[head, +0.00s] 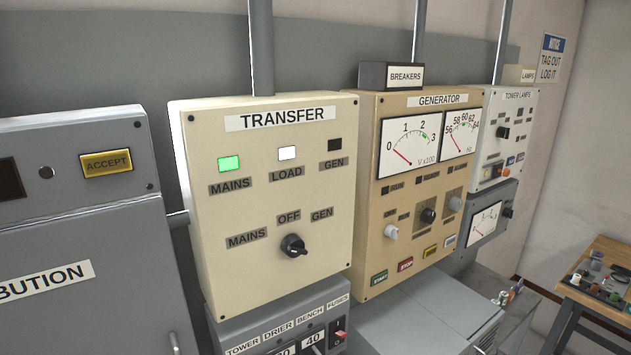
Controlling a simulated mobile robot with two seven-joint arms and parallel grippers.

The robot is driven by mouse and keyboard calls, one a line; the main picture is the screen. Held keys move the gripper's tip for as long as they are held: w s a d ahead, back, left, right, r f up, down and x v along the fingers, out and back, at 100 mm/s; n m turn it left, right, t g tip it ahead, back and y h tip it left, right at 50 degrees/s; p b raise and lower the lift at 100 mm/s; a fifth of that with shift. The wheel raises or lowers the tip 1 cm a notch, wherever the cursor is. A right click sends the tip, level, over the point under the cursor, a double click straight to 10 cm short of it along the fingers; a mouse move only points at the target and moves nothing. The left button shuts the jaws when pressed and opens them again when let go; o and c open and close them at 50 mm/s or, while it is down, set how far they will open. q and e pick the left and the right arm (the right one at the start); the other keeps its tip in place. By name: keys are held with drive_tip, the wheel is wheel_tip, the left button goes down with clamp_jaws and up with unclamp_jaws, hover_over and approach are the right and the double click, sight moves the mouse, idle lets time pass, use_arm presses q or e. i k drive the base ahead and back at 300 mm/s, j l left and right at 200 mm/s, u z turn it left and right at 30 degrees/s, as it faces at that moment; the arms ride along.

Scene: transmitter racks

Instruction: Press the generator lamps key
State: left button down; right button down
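The tan generator panel (375,250) hangs on the wall right of centre, with two white dial gauges above. Along its bottom edge are a green START key (379,278), a red STOP key (405,265), a yellow key (430,251) and a pale key (450,240). The labels on the yellow and pale keys are too small to read, so I cannot tell which is the lamps key. Above them are a light knob (391,232) and a black knob (428,215). Neither gripper is in view.
The cream TRANSFER panel (220,190) stands left of the generator panel, its MAINS lamp lit green. The TOWER LAMPS panel (515,135) is to the right. A grey cabinet (425,305) juts out below the generator panel. A wooden table (610,255) stands at far right.

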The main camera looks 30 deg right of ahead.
sight(451, 239)
drive_tip(key=k+z, duration=0.1)
drive_tip(key=z, duration=1.2)
